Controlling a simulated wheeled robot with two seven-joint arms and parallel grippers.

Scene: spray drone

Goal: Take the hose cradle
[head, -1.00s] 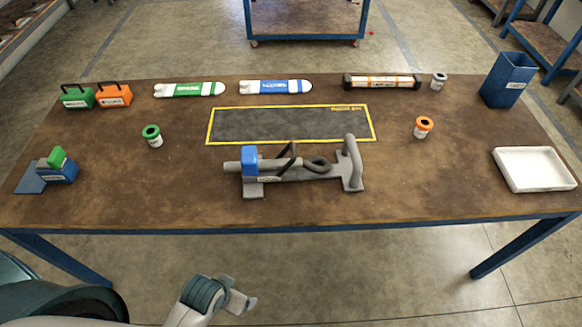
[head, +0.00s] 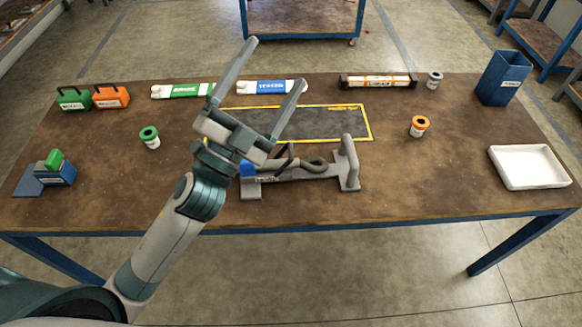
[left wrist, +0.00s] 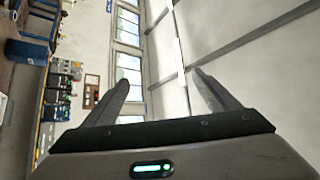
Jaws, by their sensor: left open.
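The hose cradle (head: 318,175) is a grey frame with an upright handle at its right end, a dark looped hose and a blue block at its left end. It stands on the table's front middle in the head view, its left part partly hidden by my left arm. My left gripper (head: 272,68) is open and empty, raised in front of the cradle's left end, fingers pointing up. In the left wrist view its two fingers (left wrist: 158,88) are spread with nothing between them, facing the wall and windows. My right gripper is not in view.
The brown table (head: 430,185) holds a yellow-edged dark mat (head: 335,122) behind the cradle. A white tray (head: 531,166) and a blue bin (head: 503,78) stand right. An orange-topped jar (head: 419,126), a green-topped jar (head: 150,138) and a blue-green device (head: 56,172) flank the middle.

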